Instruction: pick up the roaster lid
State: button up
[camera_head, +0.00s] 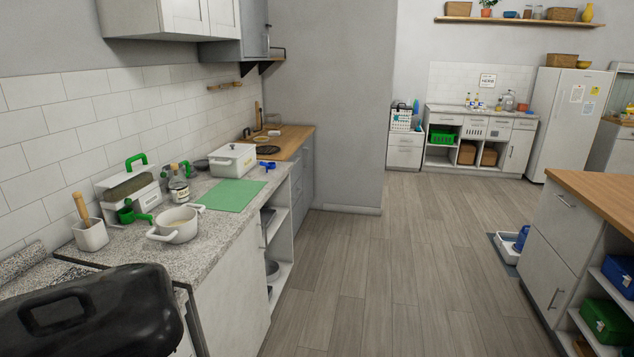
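A large black roaster lid (130,312) with a raised loop handle (58,312) on top is in the bottom left corner of the head view. It is at the near end of the left counter, and the frame's edge cuts it off. What lies under the lid is mostly hidden. My gripper is not in view.
The granite counter (222,222) holds a white pot (175,226), a utensil holder (90,235), a jar (179,188), a green mat (232,195) and a lidded white pot (232,160). A wood-topped island (600,195) stands at right. The floor (385,265) between is clear.

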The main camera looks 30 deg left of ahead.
aim_at(132, 309)
jog(key=i, duration=1.95)
jog(key=i+u, duration=0.25)
jog(key=i, duration=0.15)
jog(key=i+l+u, duration=0.5)
jog(key=i, duration=0.2)
jog(key=j+u, duration=0.1)
jog(key=u, duration=3.6)
